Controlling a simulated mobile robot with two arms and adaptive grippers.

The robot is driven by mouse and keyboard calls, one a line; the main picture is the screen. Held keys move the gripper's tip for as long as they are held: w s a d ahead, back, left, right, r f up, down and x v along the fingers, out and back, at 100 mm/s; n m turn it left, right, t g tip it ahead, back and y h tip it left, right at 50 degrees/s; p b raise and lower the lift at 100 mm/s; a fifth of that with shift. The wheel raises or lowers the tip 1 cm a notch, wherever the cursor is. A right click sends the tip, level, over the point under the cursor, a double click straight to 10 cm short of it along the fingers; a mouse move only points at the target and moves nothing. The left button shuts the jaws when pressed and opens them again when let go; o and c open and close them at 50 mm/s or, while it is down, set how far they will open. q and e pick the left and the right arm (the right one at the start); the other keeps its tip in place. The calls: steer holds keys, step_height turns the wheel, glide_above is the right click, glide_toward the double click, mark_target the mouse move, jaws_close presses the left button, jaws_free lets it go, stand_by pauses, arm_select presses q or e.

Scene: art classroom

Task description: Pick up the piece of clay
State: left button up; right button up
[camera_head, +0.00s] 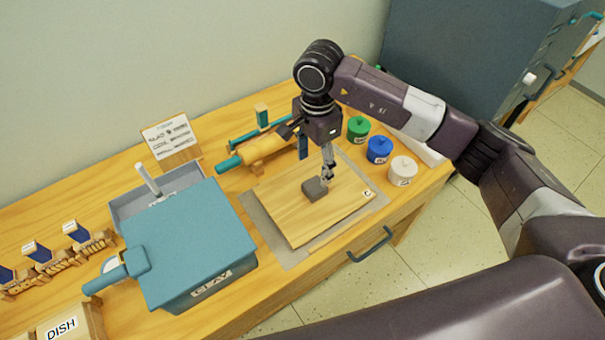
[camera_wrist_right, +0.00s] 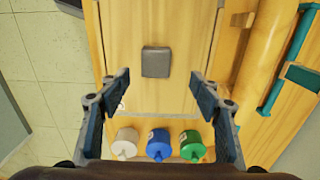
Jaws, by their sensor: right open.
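The piece of clay (camera_head: 315,189) is a small dark grey block lying on a wooden board (camera_head: 291,222) on the table. In the right wrist view the clay (camera_wrist_right: 156,62) lies ahead of the fingertips, near the middle between them. My right gripper (camera_head: 327,171) is above the board, close over the clay in the head view. In the right wrist view the right gripper (camera_wrist_right: 164,82) has its two fingers wide apart with nothing between them. I cannot tell from these frames whether a fingertip touches the clay. My left gripper is not in view.
Green (camera_head: 358,129), blue (camera_head: 379,150) and white (camera_head: 403,171) jars stand right of the board. A rolling pin (camera_head: 262,146) lies behind it. A blue bin labelled CLAY (camera_head: 196,245) stands to the left. A sign (camera_head: 169,139) stands near the wall.

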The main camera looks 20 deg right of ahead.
mark_target(314, 188)
steer(key=shift+f, duration=0.3)
steer(key=f+p, duration=0.1)
steer(key=s+f+p, duration=0.1)
steer(key=f, duration=0.1)
steer(key=shift+d+f, duration=0.2)
step_height(314, 188, down, 3)
steer(key=shift+r+p, duration=0.2)
steer(key=shift+p, duration=0.35)
steer(key=shift+w+a+f, duration=0.1)
steer(key=shift+f, duration=0.35)
steer(key=c, duration=1.3)
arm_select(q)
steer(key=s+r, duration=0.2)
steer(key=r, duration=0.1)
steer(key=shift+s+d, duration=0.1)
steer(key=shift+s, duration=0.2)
arm_select(e)
steer(key=shift+c, duration=0.3)
steer(key=shift+w, duration=0.1)
